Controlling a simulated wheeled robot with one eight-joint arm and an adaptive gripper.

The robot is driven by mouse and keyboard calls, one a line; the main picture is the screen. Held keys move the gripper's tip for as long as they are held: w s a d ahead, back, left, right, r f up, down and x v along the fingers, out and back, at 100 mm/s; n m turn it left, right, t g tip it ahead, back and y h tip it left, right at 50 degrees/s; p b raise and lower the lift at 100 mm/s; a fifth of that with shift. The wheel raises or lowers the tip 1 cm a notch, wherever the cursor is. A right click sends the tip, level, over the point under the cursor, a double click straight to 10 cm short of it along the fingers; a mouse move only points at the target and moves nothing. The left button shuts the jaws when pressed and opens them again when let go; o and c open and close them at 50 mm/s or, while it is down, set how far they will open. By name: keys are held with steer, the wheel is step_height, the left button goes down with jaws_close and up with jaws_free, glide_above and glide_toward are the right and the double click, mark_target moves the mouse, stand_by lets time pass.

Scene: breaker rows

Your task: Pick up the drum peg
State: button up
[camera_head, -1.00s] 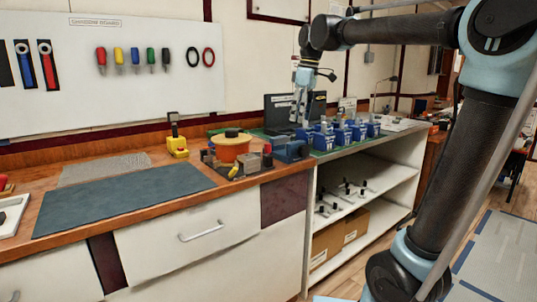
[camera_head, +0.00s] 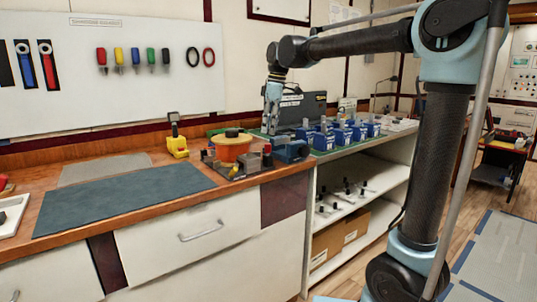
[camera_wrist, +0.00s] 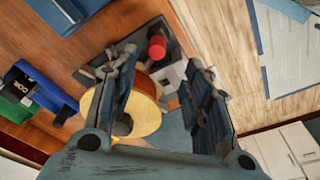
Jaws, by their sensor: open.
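An orange drum (camera_head: 232,151) with a yellow top and a dark knob stands on a dark tray at the bench's right end; which part is the drum peg is unclear. In the wrist view the drum's yellow-rimmed top (camera_wrist: 148,113) shows partly behind one finger. A red-capped peg (camera_wrist: 157,47) stands beside it near a grey block. My gripper (camera_head: 269,131) is to the right of the drum, above and behind the tray. In the wrist view my gripper (camera_wrist: 163,64) is open, with nothing held between its fingers.
A blue block (camera_head: 290,151) stands right of the tray. Several blue breakers (camera_head: 342,135) stand in rows further right, before a dark case (camera_head: 300,108). A yellow item (camera_head: 177,146) is behind the drum to the left. The dark mat (camera_head: 125,197) is clear.

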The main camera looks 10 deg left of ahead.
mark_target(268, 144)
steer(key=f, duration=0.2)
steer(key=shift+a+f, duration=0.2)
steer(key=shift+f, duration=0.2)
steer(key=shift+w+a+f, duration=0.15)
steer(key=shift+f, duration=1.2)
steer(key=shift+w+a+f, duration=0.1)
steer(key=shift+w+f, duration=0.05)
steer(key=shift+f, duration=1.2)
steer(key=shift+c, duration=0.5)
jaws_close()
